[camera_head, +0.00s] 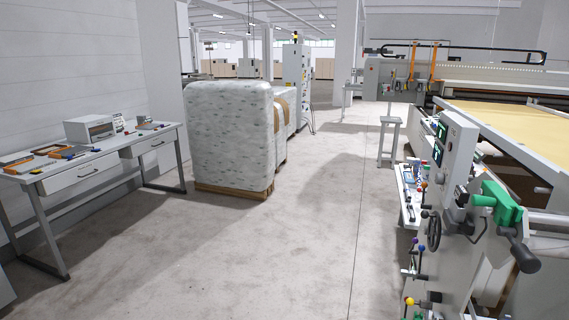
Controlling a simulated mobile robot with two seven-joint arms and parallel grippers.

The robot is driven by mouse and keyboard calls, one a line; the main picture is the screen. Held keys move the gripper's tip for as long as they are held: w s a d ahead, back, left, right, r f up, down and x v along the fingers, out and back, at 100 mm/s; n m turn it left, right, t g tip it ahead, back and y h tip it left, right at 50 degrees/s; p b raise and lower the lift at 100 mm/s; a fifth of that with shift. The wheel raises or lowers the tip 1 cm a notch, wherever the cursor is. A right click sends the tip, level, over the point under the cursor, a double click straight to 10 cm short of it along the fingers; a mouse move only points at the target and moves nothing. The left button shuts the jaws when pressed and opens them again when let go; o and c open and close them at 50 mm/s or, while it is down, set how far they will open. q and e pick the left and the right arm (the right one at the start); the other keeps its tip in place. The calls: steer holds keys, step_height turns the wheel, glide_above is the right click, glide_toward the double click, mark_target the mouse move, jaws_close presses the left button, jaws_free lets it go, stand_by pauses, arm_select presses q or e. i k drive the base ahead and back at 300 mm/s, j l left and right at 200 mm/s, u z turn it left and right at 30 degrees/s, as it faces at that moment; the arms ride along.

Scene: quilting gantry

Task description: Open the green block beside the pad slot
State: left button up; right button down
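A green block (497,203) sits on the grey machine at the right, with a dark handle (523,254) hanging below it to the right. A metal bar runs from the block toward the right edge. I cannot tell from here whether the block is open or shut. No pad slot can be clearly made out. Neither of my grippers is in view.
The grey machine (455,160) carries a control box, a black handwheel (433,232) and several coloured knobs. A wrapped stack (229,135) on a pallet stands centre left. A workbench (95,165) lines the left wall. The floor between is clear.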

mark_target(507, 212)
steer(key=z, duration=1.25)
steer(key=j+u, duration=0.1)
steer(key=j, duration=0.15)
steer(key=i+j+u, duration=0.1)
steer(key=i+j, duration=0.05)
steer(key=j, duration=0.05)
